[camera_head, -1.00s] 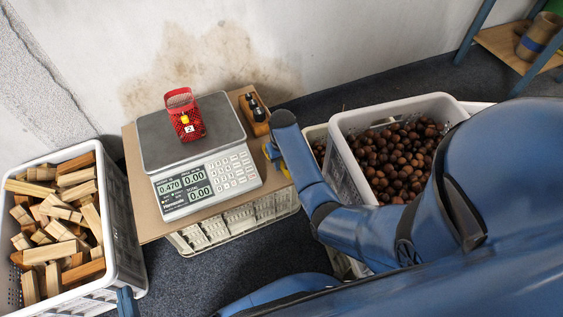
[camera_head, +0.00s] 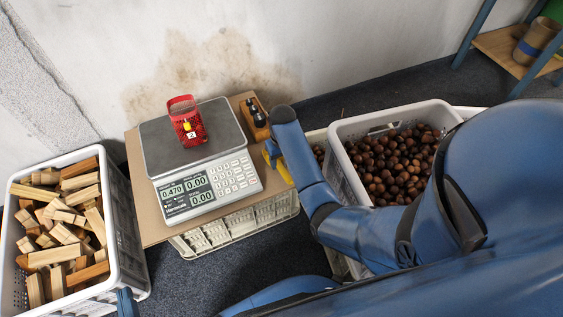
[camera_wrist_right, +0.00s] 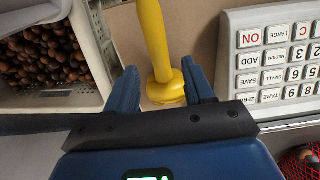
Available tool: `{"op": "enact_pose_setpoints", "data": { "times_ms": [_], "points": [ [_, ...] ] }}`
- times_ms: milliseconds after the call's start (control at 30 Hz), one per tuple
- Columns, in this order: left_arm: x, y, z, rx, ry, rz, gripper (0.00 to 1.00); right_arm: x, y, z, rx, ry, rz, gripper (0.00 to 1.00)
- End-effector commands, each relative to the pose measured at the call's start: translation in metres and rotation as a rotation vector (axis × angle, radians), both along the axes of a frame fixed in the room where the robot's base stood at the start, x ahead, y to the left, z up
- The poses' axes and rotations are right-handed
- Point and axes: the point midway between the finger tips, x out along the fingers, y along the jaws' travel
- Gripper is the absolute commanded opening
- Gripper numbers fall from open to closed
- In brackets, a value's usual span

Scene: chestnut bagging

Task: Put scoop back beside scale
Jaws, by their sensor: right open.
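The yellow scoop (camera_wrist_right: 152,38) is on the brown board just beside the scale (camera_head: 207,185). In the right wrist view its handle stands between my right gripper's fingers, and its other end runs out of the picture. My right gripper (camera_wrist_right: 159,68) is open, one finger on each side of the handle, with gaps visible. In the head view my right forearm hides most of the scoop, and only bits of yellow (camera_head: 283,170) show. The scale also shows in the right wrist view (camera_wrist_right: 285,60), its keypad right of the scoop. I cannot make out my left gripper.
A red mesh bag (camera_head: 187,124) stands on the scale, which reads 0.470. A small dark-handled tool on a wooden block (camera_head: 256,122) is at the board's back right. A crate of chestnuts (camera_head: 345,128) stands to the right, a crate of wood blocks (camera_head: 122,220) to the left.

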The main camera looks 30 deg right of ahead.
Motion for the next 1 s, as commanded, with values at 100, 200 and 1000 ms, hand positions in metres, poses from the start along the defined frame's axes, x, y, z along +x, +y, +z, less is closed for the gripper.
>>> {"op": "enact_pose_setpoints", "data": {
  "times_ms": [100,200,1000],
  "points": [
    [0.000,0.000,0.017,0.000,0.000,0.000,0.00,0.000,0.000,0.028,0.000,-0.002,0.000,0.53],
    [0.000,0.000,0.024,0.000,0.000,0.000,0.00,0.000,0.000,0.044,0.000,-0.002,0.000,0.53],
    [0.000,0.000,0.035,0.000,0.000,0.000,0.00,-0.001,0.000,0.073,0.000,0.000,0.000,0.53]
  ]
}}
